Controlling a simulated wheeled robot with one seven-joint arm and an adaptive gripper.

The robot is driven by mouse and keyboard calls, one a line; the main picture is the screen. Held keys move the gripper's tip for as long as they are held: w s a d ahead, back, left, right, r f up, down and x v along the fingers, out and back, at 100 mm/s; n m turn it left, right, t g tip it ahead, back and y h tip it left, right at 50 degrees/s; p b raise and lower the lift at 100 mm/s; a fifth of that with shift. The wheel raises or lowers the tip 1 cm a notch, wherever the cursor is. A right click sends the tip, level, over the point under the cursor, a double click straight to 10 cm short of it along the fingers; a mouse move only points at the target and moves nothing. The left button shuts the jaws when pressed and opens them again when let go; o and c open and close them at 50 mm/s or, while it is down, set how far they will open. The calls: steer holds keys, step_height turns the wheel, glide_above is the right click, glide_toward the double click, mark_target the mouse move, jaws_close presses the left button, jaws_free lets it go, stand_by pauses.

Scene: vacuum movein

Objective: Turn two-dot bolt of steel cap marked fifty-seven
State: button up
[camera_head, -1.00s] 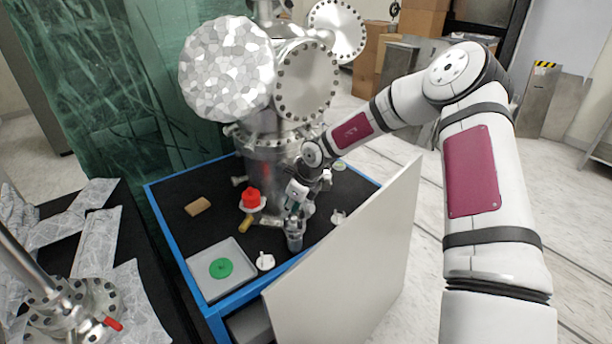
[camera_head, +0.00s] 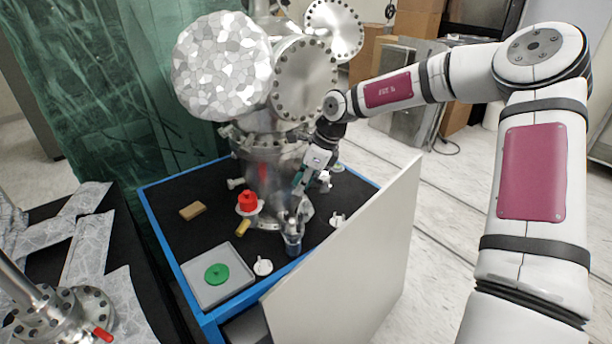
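A steel vacuum chamber (camera_head: 262,160) stands on the black table top (camera_head: 222,228), with round bolted flanges (camera_head: 305,78) on it. A small grey steel cylinder (camera_head: 292,244) stands in front of it. No number or dot marks are legible, so I cannot tell which part is the cap marked fifty-seven or which bolt has two dots. My gripper (camera_head: 297,203) points down and left, just above the small cylinder. It is too small to tell whether it touches the cylinder or whether its fingers are open.
A red part on a white dish (camera_head: 247,203), a tan block (camera_head: 192,211), white fittings (camera_head: 263,266) and a grey tray (camera_head: 238,284) with a green disc (camera_head: 216,274) lie around. A white panel (camera_head: 350,262) rises along the right table edge.

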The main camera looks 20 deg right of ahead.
steer(key=shift+v, duration=1.4)
